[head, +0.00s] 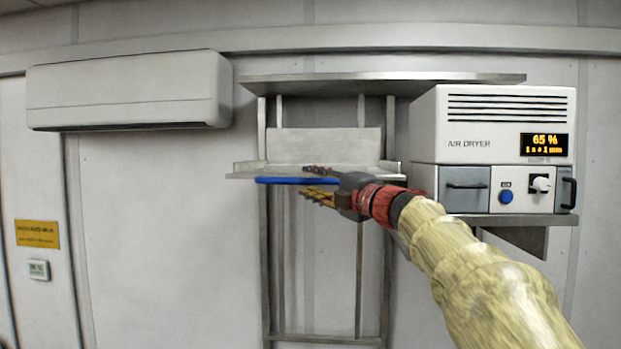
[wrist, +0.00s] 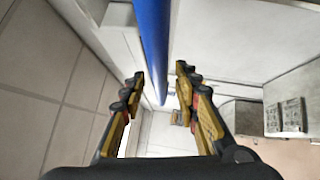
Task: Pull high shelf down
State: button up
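The high shelf (head: 246,172) is a grey metal tray with a raised back panel, held on an upright metal frame against the wall. A blue bar handle (head: 290,180) runs along its front edge. The blue bar also shows in the wrist view (wrist: 152,45), running from the top edge to between the fingertips. My gripper (head: 318,184) is at the right part of the bar, with one finger above its level and one below. The fingers are open in the wrist view (wrist: 160,80). I cannot tell whether they touch the bar.
A fixed upper shelf (head: 390,80) spans above the frame. An air dryer (head: 490,125) stands on a bracket close to the right, beside my arm. A wall air conditioner (head: 130,90) hangs at the left. The space inside the frame below the shelf is clear.

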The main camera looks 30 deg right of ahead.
jog(key=shift+w+a, duration=0.1)
jog(key=shift+w, duration=0.35)
jog(key=shift+s+r, duration=0.1)
jog(key=c, duration=0.8)
grip_shut()
